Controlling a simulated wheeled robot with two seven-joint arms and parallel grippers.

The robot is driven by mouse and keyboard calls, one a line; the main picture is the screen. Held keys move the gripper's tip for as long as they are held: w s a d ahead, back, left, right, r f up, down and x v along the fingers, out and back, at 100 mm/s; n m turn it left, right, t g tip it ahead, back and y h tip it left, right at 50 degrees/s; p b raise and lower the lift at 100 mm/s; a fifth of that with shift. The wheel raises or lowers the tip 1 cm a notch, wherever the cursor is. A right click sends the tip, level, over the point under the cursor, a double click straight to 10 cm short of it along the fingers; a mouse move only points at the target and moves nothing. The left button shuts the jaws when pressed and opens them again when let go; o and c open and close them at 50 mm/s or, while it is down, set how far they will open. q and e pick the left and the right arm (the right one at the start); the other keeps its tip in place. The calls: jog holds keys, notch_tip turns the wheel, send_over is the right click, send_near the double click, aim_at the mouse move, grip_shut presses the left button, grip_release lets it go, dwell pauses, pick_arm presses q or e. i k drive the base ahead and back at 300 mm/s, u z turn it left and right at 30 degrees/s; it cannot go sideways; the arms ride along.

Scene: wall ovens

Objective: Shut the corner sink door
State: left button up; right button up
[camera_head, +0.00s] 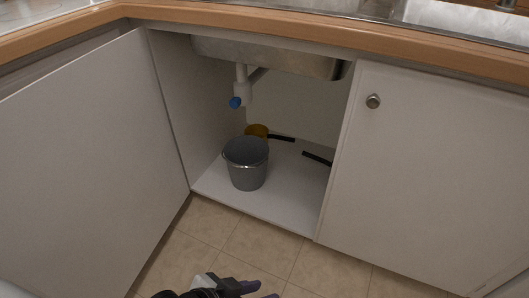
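The corner sink cabinet stands open, and its inside shows in the middle. A plain white panel (85,160) at the left edge of the opening appears to be its door, swung out to the left. No knob shows on this face. My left gripper (262,289) is low at the bottom edge, over the floor in front of the opening. It is apart from the panel and mostly cut off by the frame, so its opening cannot be judged. My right gripper is out of view.
A grey bucket (246,171) and a yellow container (257,131) stand inside on the cabinet floor (270,205), below the sink basin (270,57) and drain pipe (242,86). A white door (430,170) with a round knob (373,101) is at right. The tiled floor (240,245) in front is clear.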

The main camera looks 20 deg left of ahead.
aim_at(93, 177)
jog(key=z, duration=1.2)
jog(key=k, duration=0.1)
jog(key=u, duration=2.1)
jog(key=i, duration=1.1)
jog(key=z, duration=0.05)
jog(key=k, duration=1.2)
jog(key=u, duration=0.4)
jog(key=i, duration=0.5)
jog(key=u, duration=0.35)
